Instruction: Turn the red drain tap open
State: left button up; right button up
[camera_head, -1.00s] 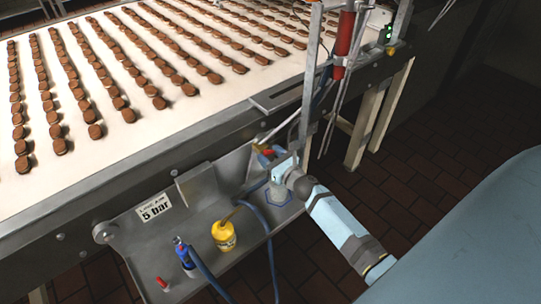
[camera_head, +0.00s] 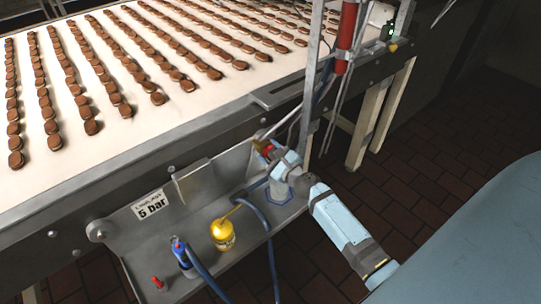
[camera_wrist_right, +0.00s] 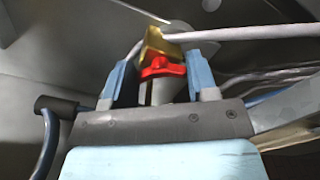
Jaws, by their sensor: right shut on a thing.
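The red drain tap (camera_wrist_right: 162,68) sits on a brass fitting (camera_wrist_right: 158,45) with a pale tube running off to the right in the right wrist view. My right gripper (camera_wrist_right: 158,78) has its two blue fingers on either side of the tap and is shut on it. The finger contact is hard to make out. My left gripper is not in view.
An upright post (camera_head: 312,75) and red cylinder (camera_head: 347,28) stand close above my right gripper.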

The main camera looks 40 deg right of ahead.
jog(key=n+b, duration=0.2)
jog(key=n, duration=0.4)
jog(key=shift+f+n, duration=0.15)
jog(key=shift+n, duration=0.15)
jog(key=shift+a+n, duration=0.1)
jog(key=shift+n, duration=2.2)
jog(key=o, duration=0.9)
jog(key=shift+s, duration=0.1)
jog(key=s, duration=0.9)
jog(key=s+d, duration=0.1)
jog(key=s, duration=0.3)
jog(key=shift+s, duration=0.35)
jog(key=shift+d, duration=0.1)
